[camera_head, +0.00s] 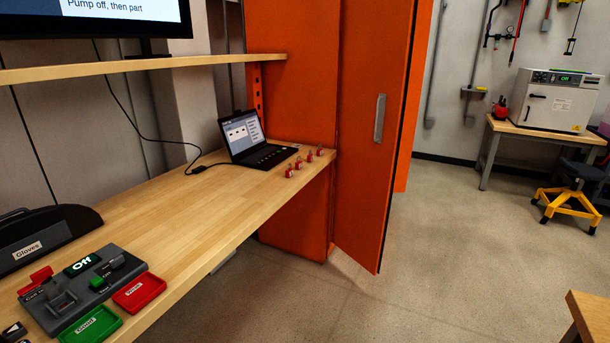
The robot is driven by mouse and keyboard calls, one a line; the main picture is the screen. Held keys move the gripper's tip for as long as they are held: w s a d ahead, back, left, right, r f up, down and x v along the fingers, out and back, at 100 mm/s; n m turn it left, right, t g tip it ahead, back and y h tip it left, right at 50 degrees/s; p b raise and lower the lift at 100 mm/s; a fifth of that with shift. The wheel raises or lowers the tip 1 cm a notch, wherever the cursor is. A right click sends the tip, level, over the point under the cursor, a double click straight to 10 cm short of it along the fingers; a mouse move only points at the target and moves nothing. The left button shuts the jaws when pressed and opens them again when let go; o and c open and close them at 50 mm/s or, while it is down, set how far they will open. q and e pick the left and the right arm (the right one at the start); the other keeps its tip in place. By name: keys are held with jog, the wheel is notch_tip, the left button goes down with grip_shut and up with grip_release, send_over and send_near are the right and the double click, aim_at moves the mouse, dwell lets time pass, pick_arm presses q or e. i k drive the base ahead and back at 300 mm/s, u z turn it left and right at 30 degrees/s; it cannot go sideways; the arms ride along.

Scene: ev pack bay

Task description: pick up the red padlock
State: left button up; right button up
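Several small red padlocks stand in a row on the wooden workbench (185,215), near its far right end. The nearest red padlock (289,172) is at the front left of the row, and the farthest red padlock (319,151) is close to the bench corner. They appear upright, with small pale tops, and are too small to tell apart in detail. Neither of my grippers is in view, and nothing is touching the padlocks.
An open black laptop (243,132) with a cable sits left of the padlocks. A shelf (140,69) runs above the bench. An orange cabinet door (372,130) stands just right of the bench end. A control box (82,285) and red and green trays are near left.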

aim_at(288, 173)
jog(key=z, duration=1.15)
jog(key=i, duration=1.4)
jog(key=u, duration=1.75)
jog(key=k, duration=0.55)
jog(key=u, duration=0.5)
jog(key=i, duration=1.45)
jog(key=u, duration=0.45)
